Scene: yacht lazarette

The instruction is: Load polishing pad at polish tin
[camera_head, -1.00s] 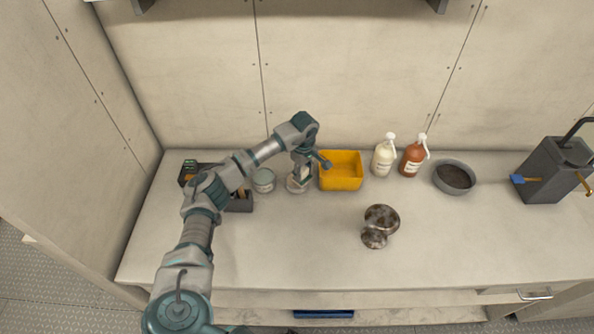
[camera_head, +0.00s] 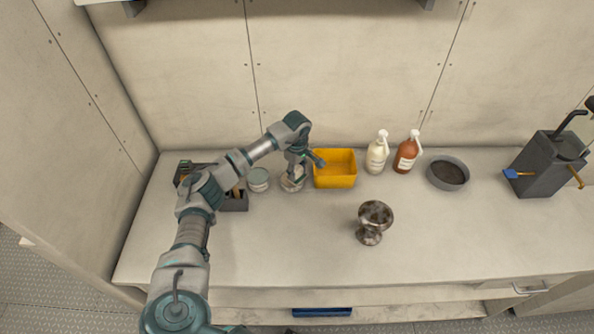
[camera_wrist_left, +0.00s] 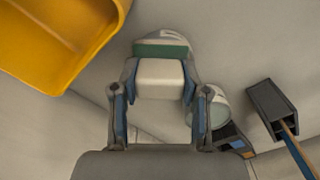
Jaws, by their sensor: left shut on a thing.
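My left gripper (camera_head: 296,176) is shut on a white block-like polishing pad (camera_wrist_left: 160,78), which shows between the two fingers in the left wrist view. The gripper points down over a round tin (camera_head: 292,184) left of the yellow bin. In the wrist view this tin (camera_wrist_left: 160,46), with a green band, shows just beyond the pad; I cannot tell whether the pad touches it. A second round tin (camera_head: 258,180) with a pale lid stands to its left and also shows in the wrist view (camera_wrist_left: 218,104). My right gripper is not in view.
A yellow bin (camera_head: 335,180) stands close right of the gripper. A dark tool tray (camera_head: 234,203) lies left. Further right are a cream bottle (camera_head: 377,155), a brown bottle (camera_head: 407,155), a grey bowl (camera_head: 448,184) and a dark canister (camera_head: 545,172). A tarnished goblet (camera_head: 375,217) stands mid-counter; the front is clear.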

